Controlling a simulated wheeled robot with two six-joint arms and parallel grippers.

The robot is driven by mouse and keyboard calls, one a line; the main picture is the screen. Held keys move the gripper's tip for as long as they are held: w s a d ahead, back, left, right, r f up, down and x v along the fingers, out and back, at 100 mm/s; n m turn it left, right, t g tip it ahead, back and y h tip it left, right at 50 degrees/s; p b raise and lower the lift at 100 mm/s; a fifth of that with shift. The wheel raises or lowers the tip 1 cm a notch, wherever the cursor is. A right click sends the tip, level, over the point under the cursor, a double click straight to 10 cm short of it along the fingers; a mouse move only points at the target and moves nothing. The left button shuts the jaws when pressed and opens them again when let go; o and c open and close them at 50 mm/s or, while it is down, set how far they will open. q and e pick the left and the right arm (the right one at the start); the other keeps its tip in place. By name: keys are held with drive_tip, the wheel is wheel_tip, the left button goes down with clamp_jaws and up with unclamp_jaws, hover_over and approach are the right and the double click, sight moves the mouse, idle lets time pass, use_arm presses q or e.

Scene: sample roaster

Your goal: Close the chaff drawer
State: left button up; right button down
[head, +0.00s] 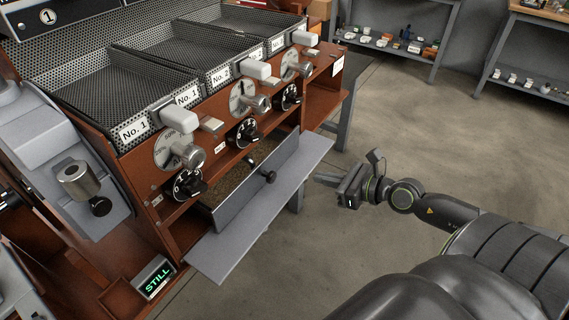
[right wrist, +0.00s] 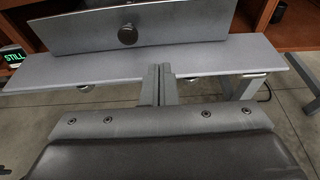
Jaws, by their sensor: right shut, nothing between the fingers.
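The chaff drawer (head: 240,189) is a grey metal drawer with a round black knob (head: 268,176). It stands pulled out from the lower front of the brown roaster, with brownish chaff visible inside. Its front face (right wrist: 190,27) and knob (right wrist: 128,34) show at the top of the right wrist view. My right gripper (head: 326,180) is shut and empty, out in front of the drawer and to its right in the head view. Its fingertips (right wrist: 161,70) overlap the grey ledge in the right wrist view; I cannot tell whether they touch it. My left gripper is not in view.
A flat grey ledge (head: 225,258) juts out below the drawer. Dials, levers and black knobs line the roaster front above it, under mesh trays (head: 120,80). A small display (head: 155,278) reads STILL. Open floor (head: 400,120) lies to the right, with shelves behind.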

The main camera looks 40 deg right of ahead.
approach(258, 162)
drive_tip(key=shift+s+d+r, duration=0.2)
drive_tip(key=shift+s, duration=0.1)
drive_tip(key=shift+w+a, duration=0.15)
drive_tip(key=shift+w, duration=0.25)
drive_tip(key=shift+w, duration=0.15)
drive_tip(key=w+a, duration=0.1)
drive_tip(key=w, duration=0.1)
drive_tip(key=w+a, duration=0.1)
drive_tip(key=w, duration=0.2)
drive_tip(key=w+a, duration=0.1)
drive_tip(key=w, duration=0.2)
drive_tip(key=shift+w+a, duration=0.15)
drive_tip(key=shift+a, duration=0.1)
drive_tip(key=shift+r, duration=0.15)
